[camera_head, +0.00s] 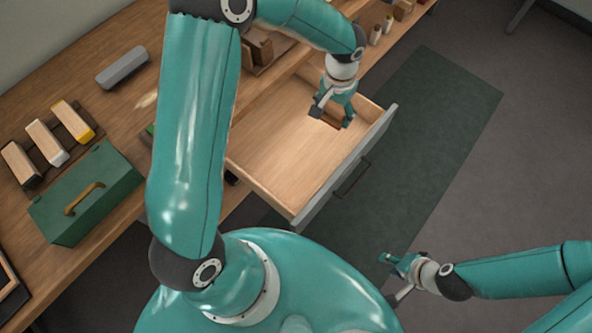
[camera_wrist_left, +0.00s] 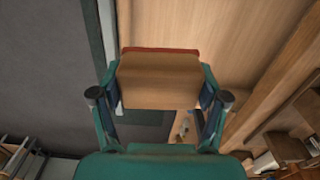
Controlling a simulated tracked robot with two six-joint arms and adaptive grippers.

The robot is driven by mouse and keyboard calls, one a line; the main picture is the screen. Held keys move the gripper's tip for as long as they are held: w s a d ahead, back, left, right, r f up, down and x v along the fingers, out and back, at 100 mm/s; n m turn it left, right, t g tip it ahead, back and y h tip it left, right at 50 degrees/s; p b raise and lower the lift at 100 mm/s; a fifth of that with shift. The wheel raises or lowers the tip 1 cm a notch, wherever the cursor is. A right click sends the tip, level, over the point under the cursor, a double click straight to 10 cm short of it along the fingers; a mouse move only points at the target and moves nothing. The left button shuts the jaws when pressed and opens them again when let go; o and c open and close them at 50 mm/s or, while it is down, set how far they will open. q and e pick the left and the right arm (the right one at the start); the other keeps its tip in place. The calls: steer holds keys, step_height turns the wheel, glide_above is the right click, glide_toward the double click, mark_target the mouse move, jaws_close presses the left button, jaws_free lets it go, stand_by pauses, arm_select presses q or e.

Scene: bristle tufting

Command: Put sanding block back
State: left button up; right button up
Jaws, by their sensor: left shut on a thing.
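The sanding block is a wooden block with a red edge layer, and it fills the space between the fingers in the left wrist view (camera_wrist_left: 160,82). My left gripper (camera_head: 333,111) is shut on it. In the head view the gripper holds the block (camera_head: 331,122) over the far end of the open drawer (camera_head: 285,155), near the drawer's front panel. The fingers partly hide the block there. I cannot tell whether it touches the drawer floor. My right gripper (camera_head: 393,277) is open and empty, out over the floor in front of the drawer.
The drawer looks otherwise empty. On the bench (camera_head: 120,105) are a green toolbox (camera_head: 88,195), several wooden pieces (camera_head: 72,121) on a dark rack, and a grey block (camera_head: 122,68). Small bottles (camera_head: 376,34) stand at the far end. A green mat (camera_head: 430,130) lies on the floor.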

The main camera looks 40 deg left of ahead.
arm_select(q)
steer(key=shift+s+a+f+b, duration=0.1)
steer(key=shift+s+a+b, duration=0.1)
steer(key=shift+a+b, duration=0.2)
steer(key=s+a+f+b, duration=0.2)
steer(key=s+a+b, duration=0.15)
steer(key=b, duration=1.55)
glide_above(292, 173)
steer(key=shift+m, duration=0.3)
step_height(292, 173, down, 16)
steer(key=b, duration=0.3)
steer(key=shift+r+b, duration=0.1)
steer(key=shift+b, duration=0.3)
steer(key=shift+f+b, duration=0.55)
steer(key=shift+f, duration=1.5)
steer(key=o, duration=1.1)
